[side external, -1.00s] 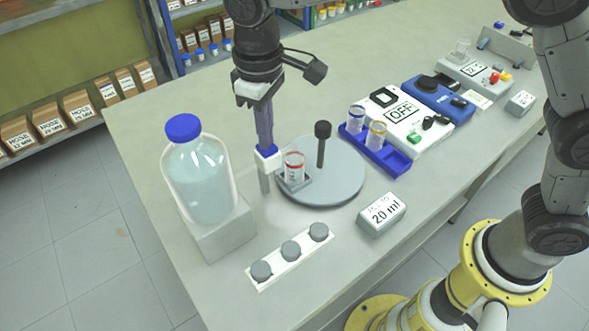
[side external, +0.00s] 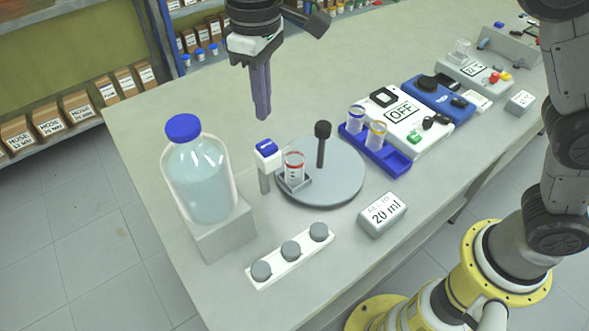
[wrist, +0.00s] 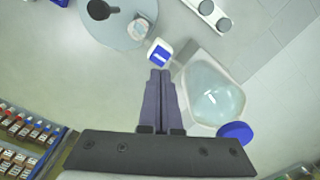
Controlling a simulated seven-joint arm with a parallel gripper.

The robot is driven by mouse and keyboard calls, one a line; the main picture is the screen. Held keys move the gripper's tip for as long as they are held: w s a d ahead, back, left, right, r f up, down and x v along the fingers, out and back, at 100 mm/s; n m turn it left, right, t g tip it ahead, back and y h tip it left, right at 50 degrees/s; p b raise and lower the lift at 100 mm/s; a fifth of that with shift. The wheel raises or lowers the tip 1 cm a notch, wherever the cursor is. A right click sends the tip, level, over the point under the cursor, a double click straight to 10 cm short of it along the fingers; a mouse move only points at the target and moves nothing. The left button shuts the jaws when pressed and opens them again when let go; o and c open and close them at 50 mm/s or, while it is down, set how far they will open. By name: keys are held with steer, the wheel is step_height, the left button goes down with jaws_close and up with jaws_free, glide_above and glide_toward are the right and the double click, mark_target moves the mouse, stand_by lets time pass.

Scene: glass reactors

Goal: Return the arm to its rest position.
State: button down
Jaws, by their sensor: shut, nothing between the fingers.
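My gripper (side external: 262,112) is shut and empty, pointing down in the air above the bench. In the wrist view its closed fingers (wrist: 160,80) sit beside the bottle. Below it in the side view stands a small blue-and-white block on a grey post (side external: 267,152), apart from the fingers. The block also shows just beyond the fingertips in the wrist view (wrist: 160,53).
A large blue-capped bottle (side external: 203,180) stands on a grey block left of the gripper. A round grey plate (side external: 335,185) holds a red-banded vessel (side external: 294,166) and a dark-knobbed rod (side external: 321,145). A blue rack (side external: 392,163) and devices stand right. The bench behind is clear.

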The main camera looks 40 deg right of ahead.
stand_by(0.4)
steer(key=shift+w+d, duration=0.15)
steer(key=shift+d, duration=0.1)
steer(key=s+d+r+m+t, duration=0.15)
steer(key=s+d+r, duration=0.3)
steer(key=d, duration=0.45)
steer(key=s+d+r+m+t, duration=0.1)
steer(key=s+d+r+m, duration=0.15)
steer(key=d+r, duration=0.45)
steer(key=s+d+f+m+t, duration=0.1)
steer(key=s+d+f+t, duration=0.15)
steer(key=s+d, duration=0.6)
steer(key=s+d+f+m, duration=0.1)
steer(key=s+f, duration=0.7)
steer(key=f, duration=0.3)
steer(key=shift+d+t, duration=0.25)
steer(key=shift+t, duration=0.05)
steer(key=shift+r, duration=0.1)
